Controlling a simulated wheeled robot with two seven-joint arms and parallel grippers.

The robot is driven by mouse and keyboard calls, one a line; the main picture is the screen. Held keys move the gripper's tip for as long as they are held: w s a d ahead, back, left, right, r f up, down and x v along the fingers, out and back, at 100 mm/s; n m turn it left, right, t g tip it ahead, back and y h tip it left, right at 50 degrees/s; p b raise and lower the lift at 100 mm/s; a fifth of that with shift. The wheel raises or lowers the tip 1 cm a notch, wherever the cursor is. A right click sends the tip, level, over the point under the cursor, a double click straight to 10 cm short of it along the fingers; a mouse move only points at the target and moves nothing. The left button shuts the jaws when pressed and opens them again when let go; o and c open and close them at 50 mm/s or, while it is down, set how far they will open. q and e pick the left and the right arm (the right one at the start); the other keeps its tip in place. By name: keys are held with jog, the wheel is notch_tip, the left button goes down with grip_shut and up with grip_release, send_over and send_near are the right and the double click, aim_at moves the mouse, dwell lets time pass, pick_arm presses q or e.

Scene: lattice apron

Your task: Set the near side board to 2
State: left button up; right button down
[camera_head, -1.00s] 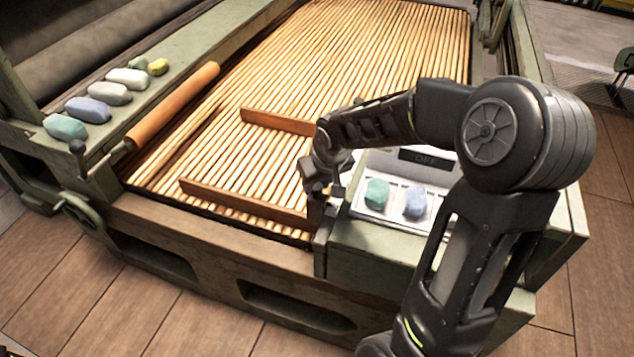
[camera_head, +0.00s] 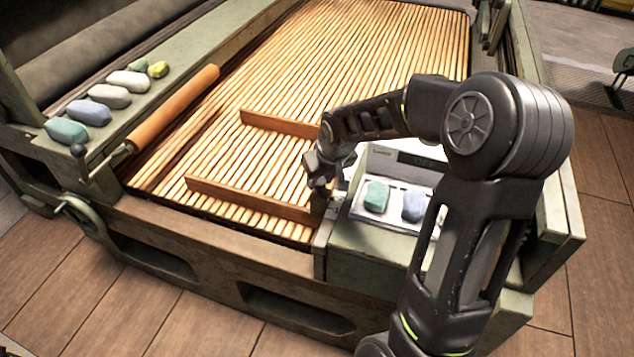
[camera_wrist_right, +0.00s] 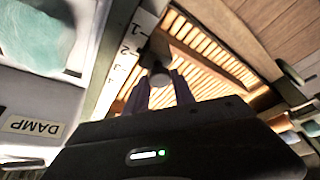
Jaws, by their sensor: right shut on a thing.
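The near side board (camera_head: 240,199) is a thin brown wooden board lying across the slatted bed near its front edge. My right gripper (camera_head: 326,184) is at the board's right end, beside the green frame. In the right wrist view my right gripper (camera_wrist_right: 160,88) is shut on a dark round knob (camera_wrist_right: 160,74), with the slats behind it. A white scale strip (camera_wrist_right: 128,48) with a 2 and other marks runs left of the knob. I cannot tell which mark the board is at. My left gripper is not in view.
A second wooden board (camera_head: 278,124) lies farther back on the slatted bed (camera_head: 350,60). An orange roller (camera_head: 175,105) and several coloured lumps lie along the left side.

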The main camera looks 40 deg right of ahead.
jog(key=shift+w+d, duration=0.4)
jog(key=shift+d, duration=0.25)
jog(key=c, duration=1.1)
grip_release()
jog(key=shift+r, duration=0.1)
jog(key=p+v, duration=0.1)
jog(key=v, duration=0.6)
jog(key=shift+s+a+r, duration=0.1)
jog(key=shift+s+r, duration=0.1)
jog(key=shift+r, duration=0.1)
